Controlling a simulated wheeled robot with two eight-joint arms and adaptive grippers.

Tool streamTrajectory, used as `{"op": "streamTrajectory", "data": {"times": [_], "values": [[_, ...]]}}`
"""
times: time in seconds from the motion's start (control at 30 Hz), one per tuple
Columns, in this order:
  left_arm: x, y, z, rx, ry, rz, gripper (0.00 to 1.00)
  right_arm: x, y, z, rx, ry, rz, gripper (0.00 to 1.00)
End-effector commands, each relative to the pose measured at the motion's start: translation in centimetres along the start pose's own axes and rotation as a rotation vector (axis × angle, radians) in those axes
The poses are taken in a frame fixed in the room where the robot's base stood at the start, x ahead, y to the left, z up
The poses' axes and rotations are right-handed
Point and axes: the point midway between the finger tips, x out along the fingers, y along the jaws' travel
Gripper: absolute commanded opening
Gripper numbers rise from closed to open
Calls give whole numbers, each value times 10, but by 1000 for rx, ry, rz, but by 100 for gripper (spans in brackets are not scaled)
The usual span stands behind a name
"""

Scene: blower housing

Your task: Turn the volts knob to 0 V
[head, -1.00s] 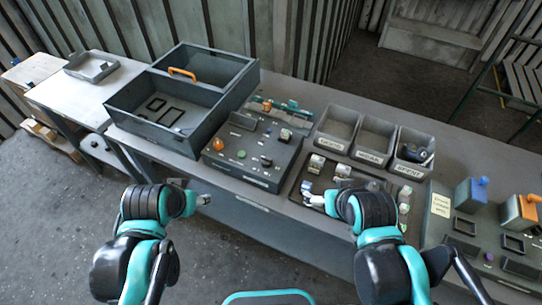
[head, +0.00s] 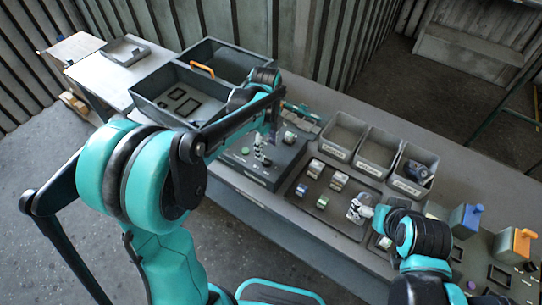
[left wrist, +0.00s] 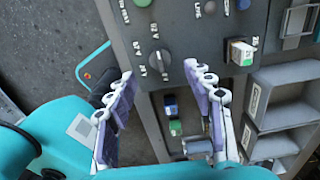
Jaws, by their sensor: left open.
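The volts knob (left wrist: 159,59) is a round dark grey dial on the grey control box (left wrist: 190,30) in the left wrist view. Small white voltage marks ring its left side; its exact setting is too small to read. My left gripper (left wrist: 158,70) is open, its two purple-and-white fingers on either side of the knob in that view, with no visible grip on it. In the head view the left gripper (head: 263,148) is over the control box (head: 262,180) and hides the knob. My right gripper (head: 361,209) is over the dark parts tray; its jaw opening is unclear.
The dark tray (head: 310,206) with several small blocks is right of the control box. Three grey bins (head: 344,133) stand behind it. A large open crate (head: 175,118) is to the left. A green button (left wrist: 142,3) and a white-green block (left wrist: 240,53) are near the knob.

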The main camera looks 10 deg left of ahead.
Motion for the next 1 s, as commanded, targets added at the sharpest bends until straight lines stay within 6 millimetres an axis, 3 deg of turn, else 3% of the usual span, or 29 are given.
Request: {"op": "streamTrajectory", "data": {"times": [0.1,0.3,0.67,0.87,1.0], "values": [[24,0,0,-1,0,-1,52,7,0,5,0,0,0,93],[49,0,0,-2,0,-2,52,12,0,9,0,0,0,93],[56,0,0,-3,0,-2,52,13,0,9,0,0,0,93],[56,0,0,-3,0,-2,5,13,0,9,0,0,0,93],[56,0,0,-3,0,-2,2,13,0,9,0,0,0,93]]}}
